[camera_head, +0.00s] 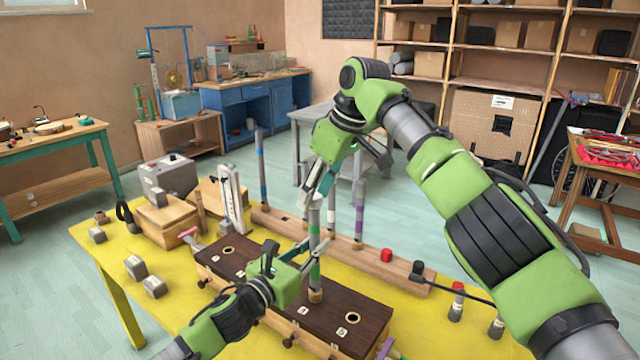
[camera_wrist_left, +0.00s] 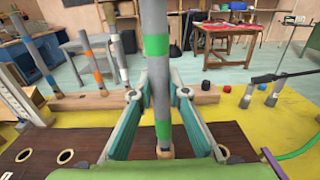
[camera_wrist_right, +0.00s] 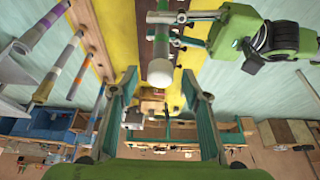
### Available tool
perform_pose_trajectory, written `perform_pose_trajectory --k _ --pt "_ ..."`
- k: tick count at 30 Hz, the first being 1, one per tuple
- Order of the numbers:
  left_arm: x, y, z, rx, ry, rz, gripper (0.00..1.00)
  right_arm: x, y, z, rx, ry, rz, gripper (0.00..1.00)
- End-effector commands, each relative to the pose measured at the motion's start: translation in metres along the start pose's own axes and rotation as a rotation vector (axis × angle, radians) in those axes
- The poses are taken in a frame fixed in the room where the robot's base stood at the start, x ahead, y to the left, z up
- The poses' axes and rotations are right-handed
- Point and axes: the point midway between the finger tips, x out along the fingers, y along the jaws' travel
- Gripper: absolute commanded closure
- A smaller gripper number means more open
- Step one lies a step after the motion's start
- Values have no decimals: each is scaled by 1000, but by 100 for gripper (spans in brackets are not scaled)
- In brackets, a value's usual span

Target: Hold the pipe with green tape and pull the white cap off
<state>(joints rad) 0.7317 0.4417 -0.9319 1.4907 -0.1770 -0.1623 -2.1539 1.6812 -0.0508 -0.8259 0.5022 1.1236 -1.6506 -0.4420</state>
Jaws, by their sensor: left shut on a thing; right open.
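The grey pipe with green tape (camera_head: 315,222) stands upright in the dark wooden box (camera_head: 262,279). My left gripper (camera_head: 311,252) is shut around it above the box; the left wrist view shows the fingers on both sides of the pipe (camera_wrist_left: 155,20), between two green bands. The white cap (camera_wrist_right: 160,73) is on the pipe's upper end in the right wrist view. My right gripper (camera_wrist_right: 160,83) is open, with one finger on each side of the cap, apart from it.
A wooden rack (camera_head: 285,225) behind the box holds other taped pipes, including a purple one (camera_head: 359,216) close to my right arm. A red cap (camera_head: 386,255) and a black cap (camera_head: 417,267) sit at its right. Grey blocks (camera_head: 135,267) lie left on the yellow table (camera_head: 115,258).

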Motion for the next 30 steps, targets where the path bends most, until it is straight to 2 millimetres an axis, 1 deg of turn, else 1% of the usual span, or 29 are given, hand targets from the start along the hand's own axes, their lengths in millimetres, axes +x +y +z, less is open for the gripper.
perform_pose_trajectory --k 6,8,9,11,17,30 --pt "0 0 -1 0 2 1 100 0 0 0 0 0 0 57" --pt "0 0 -1 0 2 1 100 0 0 0 0 0 0 72" --pt "0 0 -1 0 2 1 100 0 0 0 0 0 0 83" --pt "0 0 -1 0 2 1 100 0 0 0 0 0 0 97" --pt "0 0 -1 0 2 1 100 -1 0 0 0 0 1 97" --pt "0 0 -1 0 2 1 100 -13 0 -6 0 1 2 97"
